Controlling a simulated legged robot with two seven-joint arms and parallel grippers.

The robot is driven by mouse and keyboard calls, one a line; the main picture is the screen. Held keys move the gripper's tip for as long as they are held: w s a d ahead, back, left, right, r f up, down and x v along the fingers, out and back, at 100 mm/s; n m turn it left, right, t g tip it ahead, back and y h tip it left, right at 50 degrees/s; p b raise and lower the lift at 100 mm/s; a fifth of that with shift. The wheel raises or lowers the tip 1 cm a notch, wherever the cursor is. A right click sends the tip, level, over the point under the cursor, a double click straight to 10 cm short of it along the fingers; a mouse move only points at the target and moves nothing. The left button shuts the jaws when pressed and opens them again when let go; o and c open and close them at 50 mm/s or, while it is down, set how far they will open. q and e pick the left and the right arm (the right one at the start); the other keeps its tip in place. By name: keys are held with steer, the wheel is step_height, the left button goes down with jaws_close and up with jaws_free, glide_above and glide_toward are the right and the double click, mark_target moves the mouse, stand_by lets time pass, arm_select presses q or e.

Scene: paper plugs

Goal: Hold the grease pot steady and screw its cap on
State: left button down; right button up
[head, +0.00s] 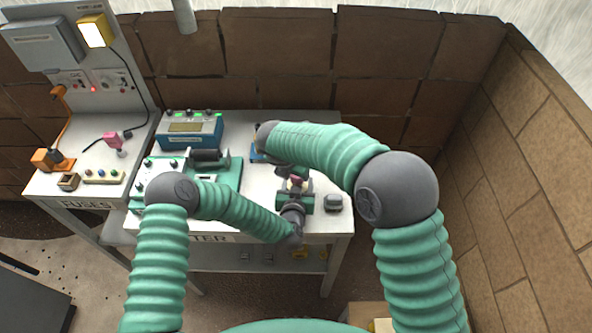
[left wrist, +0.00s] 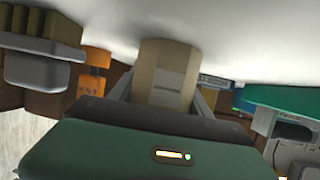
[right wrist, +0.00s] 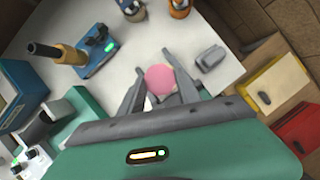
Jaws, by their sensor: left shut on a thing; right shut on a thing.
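The pink cap (right wrist: 160,79) sits between the fingertips of my right gripper (right wrist: 158,92), which is shut on it. A small bit of pink also shows in the head view (head: 296,179). The beige, angular grease pot (left wrist: 166,75) stands between the fingers of my left gripper (left wrist: 165,92), which is shut on it. In the head view my left gripper (head: 296,199) reaches in from the front, with my right gripper (head: 292,176) just above and behind it. The grippers hide most of the pot there. I cannot tell whether the cap touches the pot.
A grey block (head: 333,203) lies just right of the grippers. A blue stand with an upright tool (right wrist: 98,50) is behind them. A green device (head: 222,178) and a blue meter (head: 190,130) fill the left of the white table.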

steer(key=shift+f, duration=0.9)
steer(key=shift+f, duration=0.55)
steer(key=o, duration=1.3)
steer(key=shift+o, duration=0.2)
step_height(320, 180, up, 4)
steer(key=shift+r, duration=0.25)
steer(key=shift+c, duration=0.2)
